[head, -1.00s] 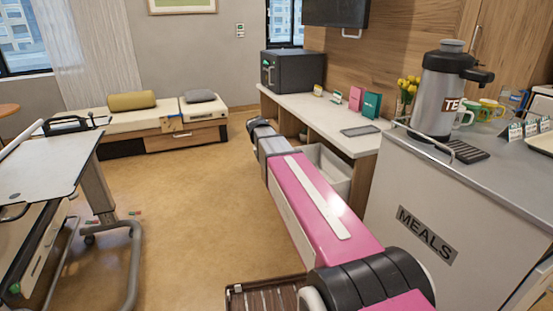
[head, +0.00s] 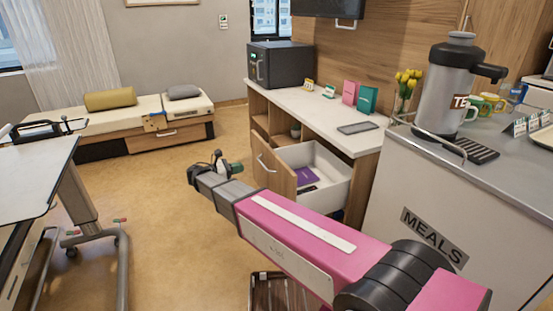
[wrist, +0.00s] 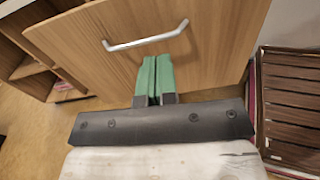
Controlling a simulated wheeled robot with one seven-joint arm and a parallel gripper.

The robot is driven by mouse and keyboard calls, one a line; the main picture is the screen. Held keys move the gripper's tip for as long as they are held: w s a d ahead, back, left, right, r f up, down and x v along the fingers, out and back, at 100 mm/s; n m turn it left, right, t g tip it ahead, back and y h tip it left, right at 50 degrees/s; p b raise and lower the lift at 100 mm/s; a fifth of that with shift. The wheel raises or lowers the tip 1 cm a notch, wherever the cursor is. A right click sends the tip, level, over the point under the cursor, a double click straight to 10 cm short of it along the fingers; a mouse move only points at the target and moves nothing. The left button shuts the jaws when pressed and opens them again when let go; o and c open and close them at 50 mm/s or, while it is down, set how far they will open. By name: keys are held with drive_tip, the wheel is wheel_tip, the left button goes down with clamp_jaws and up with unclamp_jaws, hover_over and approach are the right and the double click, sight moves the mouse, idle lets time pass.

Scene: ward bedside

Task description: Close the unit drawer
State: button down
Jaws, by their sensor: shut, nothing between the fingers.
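The unit drawer (head: 275,176) stands open from the bedside unit in the head view. Its wooden front has a metal bar handle (head: 265,163), and its white inside holds a purple item (head: 305,175) and a small dark item. In the wrist view the drawer front (wrist: 220,50) fills the upper middle, with the handle (wrist: 146,42) running across it. My gripper (wrist: 154,62) has green fingers pressed together and empty, pointing at the front just below the handle; contact cannot be told. In the head view my gripper (head: 236,168) is left of the drawer front.
The unit's worktop (head: 300,108) carries a dark box-like appliance (head: 280,64), cards and a tablet. A MEALS cart (head: 400,200) with a flask stands at right. A slatted brown crate (wrist: 290,100) is near the drawer's right side. Open floor lies left, before an overbed table (head: 35,170).

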sight(272, 159)
drive_tip(key=shift+n+t, duration=0.3)
drive_tip(key=shift+n, duration=0.2)
drive_tip(key=x, duration=1.3)
drive_tip(key=shift+w+r, duration=0.2)
drive_tip(key=shift+r, duration=0.05)
drive_tip(key=shift+d, duration=0.1)
drive_tip(key=r+x, duration=0.1)
drive_tip(key=x, duration=2.8)
drive_tip(key=shift+d, duration=0.35)
drive_tip(key=shift+d+r, duration=0.1)
